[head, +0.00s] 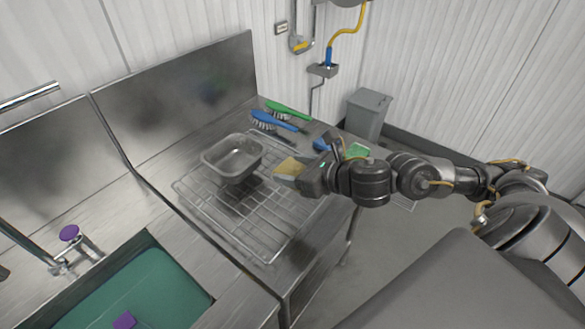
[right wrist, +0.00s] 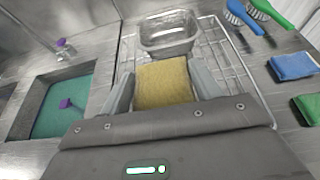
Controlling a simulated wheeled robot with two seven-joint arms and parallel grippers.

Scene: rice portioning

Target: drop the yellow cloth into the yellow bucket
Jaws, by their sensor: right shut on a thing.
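The yellow cloth (head: 291,167) is a folded, sponge-like pad held by my right gripper (head: 303,173) above the wire rack. In the right wrist view the yellow cloth (right wrist: 163,82) sits between the two fingers of my right gripper (right wrist: 163,92), which is shut on it. The cloth is just right of the metal pan in the head view. No yellow bucket shows in either view. My left gripper is not in view.
A metal pan (head: 233,157) stands on the wire rack (head: 250,228). Blue (head: 275,122) and green (head: 288,110) brushes lie behind. Blue (right wrist: 293,66) and green (right wrist: 308,106) cloths lie to the right. A water-filled sink (head: 150,290) is at left; a grey bin (head: 368,112) stands beyond the counter.

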